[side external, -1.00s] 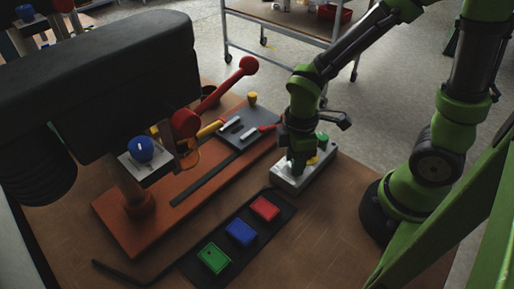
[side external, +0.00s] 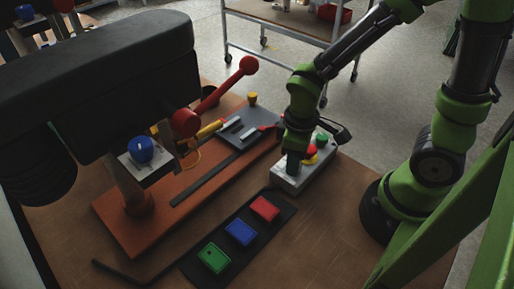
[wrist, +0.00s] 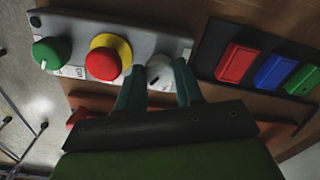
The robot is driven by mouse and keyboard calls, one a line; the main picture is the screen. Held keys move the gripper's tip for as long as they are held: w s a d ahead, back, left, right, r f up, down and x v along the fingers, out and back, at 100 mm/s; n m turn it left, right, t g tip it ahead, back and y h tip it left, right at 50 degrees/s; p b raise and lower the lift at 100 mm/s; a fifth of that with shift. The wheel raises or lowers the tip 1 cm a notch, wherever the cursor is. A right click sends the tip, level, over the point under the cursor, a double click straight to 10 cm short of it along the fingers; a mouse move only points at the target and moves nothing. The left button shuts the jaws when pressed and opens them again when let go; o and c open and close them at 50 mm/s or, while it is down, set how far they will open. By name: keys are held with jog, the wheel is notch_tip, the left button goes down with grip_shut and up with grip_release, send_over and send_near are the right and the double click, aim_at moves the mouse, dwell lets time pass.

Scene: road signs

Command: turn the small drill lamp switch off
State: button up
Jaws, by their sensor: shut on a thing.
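A grey control box (side external: 310,172) lies on the bench, also seen in the wrist view (wrist: 170,38). It carries a green knob (wrist: 48,53), a red button (wrist: 104,62) on a yellow collar, and a small white-grey knob (wrist: 159,73). I take the white-grey knob to be the lamp switch; its label is too blurred to read. My gripper (wrist: 158,68) is shut on this knob, one finger on each side. In the side view my gripper (side external: 291,172) points down onto the near end of the box, hiding the knob. The knob's exact setting is unclear.
A black strip with red (side external: 265,208), blue (side external: 241,232) and green (side external: 213,258) blocks lies near the box. The drill press with a red lever (side external: 230,82) and blue knob (side external: 142,150) stands to the left. Bare bench lies in front right.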

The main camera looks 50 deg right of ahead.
jog(key=o, duration=1)
notch_tip(320, 180, up, 17)
dwell(0.4)
jog(key=d+m+t, duration=0.1)
jog(key=m+t, duration=0.1)
jog(key=d+r+m+t+y, duration=0.1)
jog(key=m+t, duration=0.1)
jog(key=m, duration=0.1)
jog(key=d+r+m+t+y, duration=0.1)
jog(key=d+m+t, duration=0.1)
jog(key=m+t, duration=0.1)
jog(key=shift+s+d, duration=0.1)
jog(key=shift+s, duration=0.3)
